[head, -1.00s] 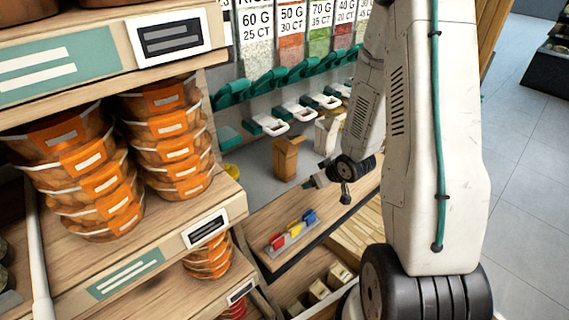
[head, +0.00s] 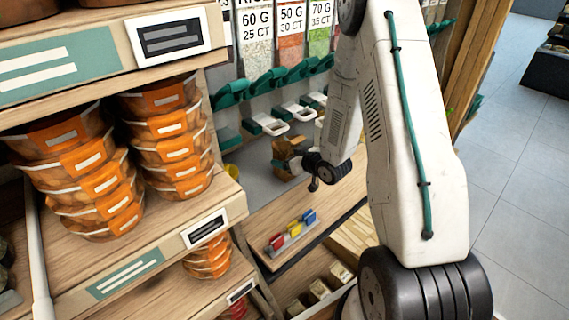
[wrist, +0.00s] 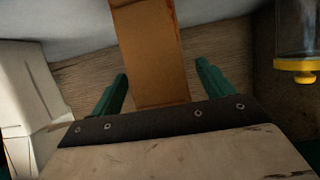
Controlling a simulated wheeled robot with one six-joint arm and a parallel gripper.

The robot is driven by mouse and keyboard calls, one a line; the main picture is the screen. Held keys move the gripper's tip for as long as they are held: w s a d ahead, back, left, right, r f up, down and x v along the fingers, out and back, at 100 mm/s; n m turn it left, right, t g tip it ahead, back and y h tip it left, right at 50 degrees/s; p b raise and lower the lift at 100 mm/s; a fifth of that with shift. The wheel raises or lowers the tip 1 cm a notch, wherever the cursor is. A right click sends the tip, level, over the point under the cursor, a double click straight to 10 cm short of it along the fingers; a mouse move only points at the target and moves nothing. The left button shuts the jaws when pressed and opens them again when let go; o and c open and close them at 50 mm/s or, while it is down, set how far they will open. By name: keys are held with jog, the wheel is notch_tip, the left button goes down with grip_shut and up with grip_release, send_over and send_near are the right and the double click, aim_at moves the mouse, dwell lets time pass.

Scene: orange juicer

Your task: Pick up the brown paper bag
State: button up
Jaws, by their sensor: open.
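The brown paper bag (head: 282,150) stands on the grey counter under the dispensers in the head view, partly hidden behind my wrist. In the wrist view the brown bag (wrist: 148,50) rises between and just beyond the two green fingers of my gripper (wrist: 160,90). The fingers are apart, one on each side of the bag's width, with gaps visible beside it. I cannot tell how deep the bag sits between them.
A white bag (wrist: 28,95) stands at left in the wrist view, and a clear container with a yellow base (wrist: 297,65) at right. Dispensers with teal spouts (head: 285,75) hang above. Stacked orange-labelled tubs (head: 90,170) fill the left shelf. Coloured clips (head: 292,232) sit on the wooden ledge.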

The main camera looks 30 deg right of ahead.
jog(key=shift+w+f, duration=0.1)
jog(key=shift+w, duration=0.05)
jog(key=c, duration=1.2)
